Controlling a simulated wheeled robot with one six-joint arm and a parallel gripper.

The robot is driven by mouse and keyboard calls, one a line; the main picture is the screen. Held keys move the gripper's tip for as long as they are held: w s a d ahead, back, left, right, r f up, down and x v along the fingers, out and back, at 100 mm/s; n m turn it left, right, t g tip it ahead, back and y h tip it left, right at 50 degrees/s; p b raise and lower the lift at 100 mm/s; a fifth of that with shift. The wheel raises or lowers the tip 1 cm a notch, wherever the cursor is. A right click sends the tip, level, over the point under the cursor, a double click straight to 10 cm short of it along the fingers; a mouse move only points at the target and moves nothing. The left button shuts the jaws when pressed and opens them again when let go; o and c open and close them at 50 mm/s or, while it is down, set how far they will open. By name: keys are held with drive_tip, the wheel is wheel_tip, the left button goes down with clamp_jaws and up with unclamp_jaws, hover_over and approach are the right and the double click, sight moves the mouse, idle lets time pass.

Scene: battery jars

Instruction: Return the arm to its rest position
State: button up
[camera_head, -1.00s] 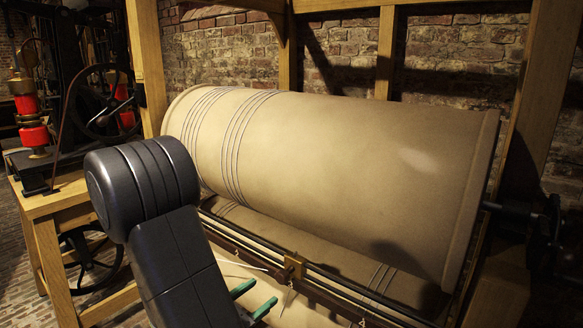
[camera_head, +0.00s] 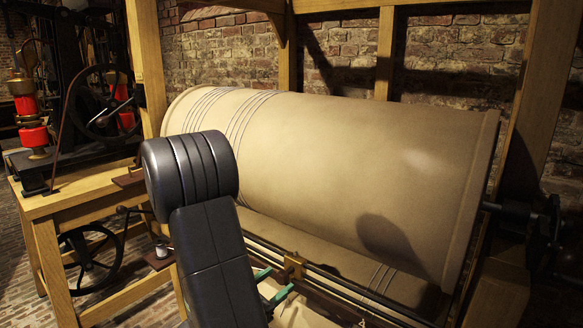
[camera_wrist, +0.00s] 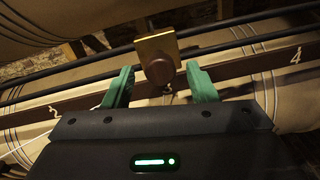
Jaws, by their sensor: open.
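My gripper (camera_wrist: 161,88) has green fingers that stand apart with nothing held between them in the wrist view. Beyond the fingertips is a brass plate with a round brown knob (camera_wrist: 160,70), on a dark rail. I cannot tell whether the fingers touch it; they seem apart from it. In the head view my dark arm rises at the lower middle. The green fingers (camera_head: 272,287) show partly behind it, near the brass plate (camera_head: 292,268). The rest of the gripper is hidden by the arm.
A large cloth-covered roller (camera_head: 340,170) fills the middle behind the arm. A dark rail (camera_wrist: 90,100) marked with numbers and black rods run below it. A wooden bench (camera_head: 75,195) with a wheeled machine stands at left. Wooden posts and a brick wall close the back.

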sight(276, 278)
drive_tip(key=shift+v, duration=5.5)
drive_tip(key=shift+x, duration=6.95)
drive_tip(key=shift+w+a, duration=0.3)
drive_tip(key=shift+a, duration=0.1)
